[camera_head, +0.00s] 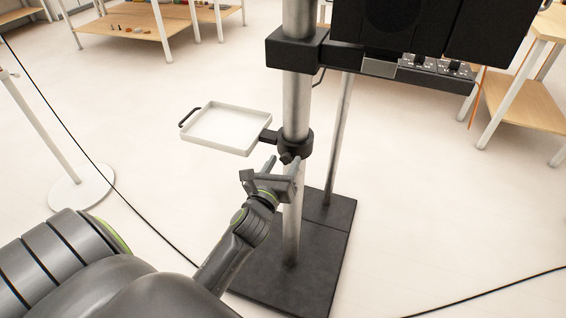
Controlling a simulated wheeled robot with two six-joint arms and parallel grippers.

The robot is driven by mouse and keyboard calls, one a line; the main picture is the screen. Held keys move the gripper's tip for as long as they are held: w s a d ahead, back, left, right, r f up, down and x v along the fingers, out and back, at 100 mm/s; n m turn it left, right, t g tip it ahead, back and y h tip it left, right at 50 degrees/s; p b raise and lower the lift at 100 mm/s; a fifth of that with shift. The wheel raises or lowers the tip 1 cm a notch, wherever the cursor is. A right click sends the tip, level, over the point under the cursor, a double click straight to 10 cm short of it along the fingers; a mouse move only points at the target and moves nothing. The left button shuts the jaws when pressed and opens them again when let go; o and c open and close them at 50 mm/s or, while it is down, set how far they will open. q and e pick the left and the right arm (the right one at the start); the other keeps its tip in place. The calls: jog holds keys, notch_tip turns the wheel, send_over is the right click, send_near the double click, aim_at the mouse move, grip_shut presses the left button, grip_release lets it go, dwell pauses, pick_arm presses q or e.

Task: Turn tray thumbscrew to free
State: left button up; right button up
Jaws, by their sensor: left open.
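A white tray (231,126) with a black handle at its left is held out level from a metal pole (297,100). A black clamp collar (296,147) joins the tray's arm to the pole. A small dark thumbscrew (287,158) shows at the front of the collar, just above and beside my gripper's fingers. My left gripper (271,167) is open in front of the pole, just below the collar. I cannot tell whether a finger touches the thumbscrew. My right gripper is not in view.
The pole rises from a dark base plate (322,217); a black bracket and equipment box (395,25) hang above. A white round stand foot (82,188) is at the left. Wooden shelves (520,100) stand at the right and back. Cables cross the floor.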

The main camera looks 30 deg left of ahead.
pick_arm(q)
jog(key=c, duration=1)
